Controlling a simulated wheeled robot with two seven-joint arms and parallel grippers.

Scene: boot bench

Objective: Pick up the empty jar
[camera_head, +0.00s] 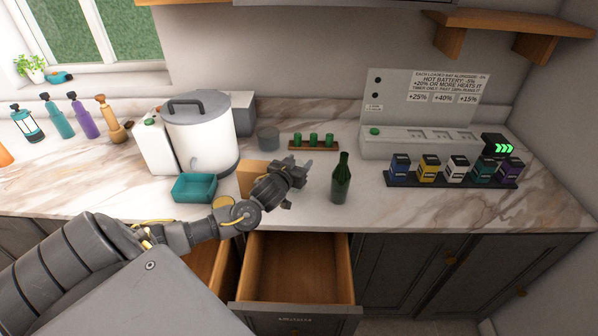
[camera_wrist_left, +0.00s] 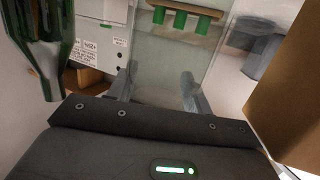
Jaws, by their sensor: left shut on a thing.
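My left gripper (camera_head: 306,170) is low over the counter, between a tan block and a green bottle. In the left wrist view its two fingers (camera_wrist_left: 161,92) are apart, shut on a clear, see-through thing that looks like the empty glass jar (camera_wrist_left: 163,62). I see the wooden rack through or behind it, and no contents show inside. In the head view the jar cannot be made out at the gripper. Whether it touches the counter is unclear. My right gripper is not in view.
The green bottle (camera_head: 341,182) stands close right of the gripper, the tan block (camera_head: 250,178) close left. Behind are a rack of green cylinders (camera_head: 314,145) and a grey cup (camera_head: 268,138). A teal tray (camera_head: 194,188) lies left. An open drawer (camera_head: 295,275) juts out below.

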